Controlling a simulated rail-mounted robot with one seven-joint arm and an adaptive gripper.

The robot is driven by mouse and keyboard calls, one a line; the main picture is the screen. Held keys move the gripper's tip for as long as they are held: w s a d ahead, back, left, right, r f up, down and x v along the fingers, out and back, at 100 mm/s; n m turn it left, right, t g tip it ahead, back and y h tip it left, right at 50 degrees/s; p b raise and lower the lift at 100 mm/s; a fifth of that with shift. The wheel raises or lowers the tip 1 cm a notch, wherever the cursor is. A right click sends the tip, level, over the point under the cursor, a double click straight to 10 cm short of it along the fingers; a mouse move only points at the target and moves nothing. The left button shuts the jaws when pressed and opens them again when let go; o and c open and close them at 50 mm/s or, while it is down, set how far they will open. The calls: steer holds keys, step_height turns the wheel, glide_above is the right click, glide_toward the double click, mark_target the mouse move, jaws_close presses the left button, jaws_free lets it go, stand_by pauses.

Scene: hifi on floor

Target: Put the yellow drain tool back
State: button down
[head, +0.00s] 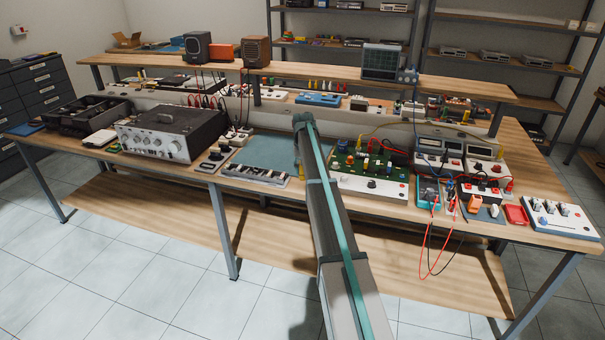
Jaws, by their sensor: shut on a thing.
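My arm reaches up from the bottom of the head view, and my gripper (299,160) hangs at its far end over the bench, mostly hidden behind the arm. A small yellow piece, which I take for the yellow drain tool (301,172), shows at the gripper's tip. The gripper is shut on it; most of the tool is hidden. A grey tool holder (255,173) with dark slots or tools lies at the bench's front edge, just left of the gripper. I cannot tell whether the tool touches the bench.
A teal mat (268,150) lies behind the holder. A large amplifier (172,137) stands to the left. A green circuit board (362,163) sits close on the right, with meters (440,150) and loose red leads beyond. A raised shelf (300,80) runs along the back.

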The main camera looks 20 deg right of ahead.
mark_target(302, 174)
steer(key=shift+f, duration=1.4)
steer(key=shift+f, duration=0.15)
steer(key=c, duration=0.8)
jaws_free()
steer(key=shift+c, duration=0.2)
